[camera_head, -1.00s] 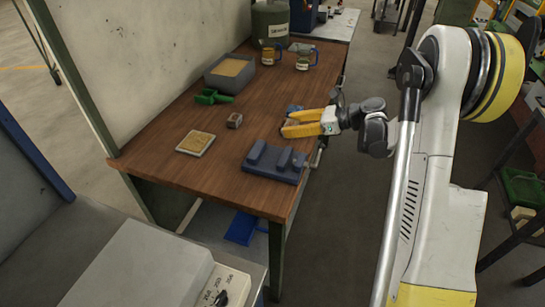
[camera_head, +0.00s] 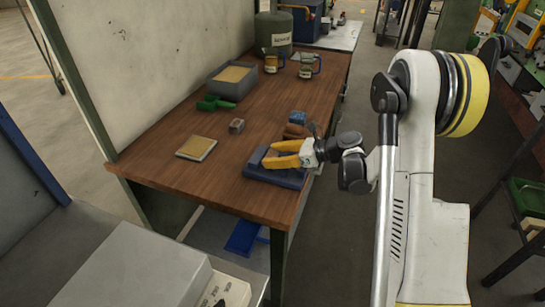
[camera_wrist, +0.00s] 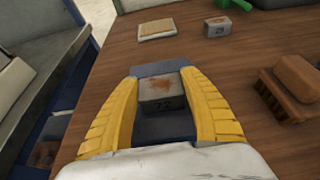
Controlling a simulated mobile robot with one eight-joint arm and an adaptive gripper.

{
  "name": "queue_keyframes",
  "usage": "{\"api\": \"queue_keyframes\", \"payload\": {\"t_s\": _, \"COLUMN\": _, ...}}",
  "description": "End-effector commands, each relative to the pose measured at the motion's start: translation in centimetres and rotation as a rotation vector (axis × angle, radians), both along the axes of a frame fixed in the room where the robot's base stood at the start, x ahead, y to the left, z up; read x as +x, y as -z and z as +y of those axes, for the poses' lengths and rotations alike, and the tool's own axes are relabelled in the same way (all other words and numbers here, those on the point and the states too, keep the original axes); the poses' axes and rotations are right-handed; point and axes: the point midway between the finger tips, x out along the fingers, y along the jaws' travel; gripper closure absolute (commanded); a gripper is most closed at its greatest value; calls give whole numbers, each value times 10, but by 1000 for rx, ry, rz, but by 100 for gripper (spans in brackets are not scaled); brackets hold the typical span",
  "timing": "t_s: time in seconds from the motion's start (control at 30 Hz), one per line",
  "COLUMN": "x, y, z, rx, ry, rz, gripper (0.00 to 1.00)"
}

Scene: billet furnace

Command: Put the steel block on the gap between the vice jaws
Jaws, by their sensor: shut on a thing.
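My gripper (camera_head: 268,155) is over the dark blue-grey vice (camera_head: 275,178) at the front right of the wooden bench. In the wrist view, its yellow fingers (camera_wrist: 160,76) are shut on a grey steel block (camera_wrist: 163,103) with rusty patches on top and a number on its near face. The block sits between the fingers, above the middle of the vice (camera_wrist: 162,67). Part of the vice shows beyond the block and part on the near side. I cannot tell whether the block touches the jaws. In the head view, the fingers hide most of the block and jaws.
A second small block (camera_head: 237,126) and a tan square pad (camera_head: 196,147) lie left of the vice. A brown brush (camera_wrist: 290,80) lies close to its right in the wrist view. A green scoop (camera_head: 213,104), a grey bin (camera_head: 231,82) and two mugs (camera_head: 306,66) stand farther back.

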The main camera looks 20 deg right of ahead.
Motion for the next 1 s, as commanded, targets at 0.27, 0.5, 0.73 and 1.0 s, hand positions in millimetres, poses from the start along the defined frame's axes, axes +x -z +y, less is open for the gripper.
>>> {"api": "queue_keyframes", "payload": {"t_s": 0.27, "x": 0, "y": 2, "z": 0, "rx": 0, "ry": 0, "rz": 0, "gripper": 27}}
{"api": "queue_keyframes", "payload": {"t_s": 0.5, "x": 0, "y": 2, "z": 0, "rx": 0, "ry": 0, "rz": 0, "gripper": 27}}
{"api": "queue_keyframes", "payload": {"t_s": 0.73, "x": -8, "y": -8, "z": -13, "rx": 0, "ry": 4, "rz": 0, "gripper": 27}}
{"api": "queue_keyframes", "payload": {"t_s": 1.0, "x": -41, "y": -33, "z": -59, "rx": 0, "ry": 4, "rz": 0, "gripper": 27}}
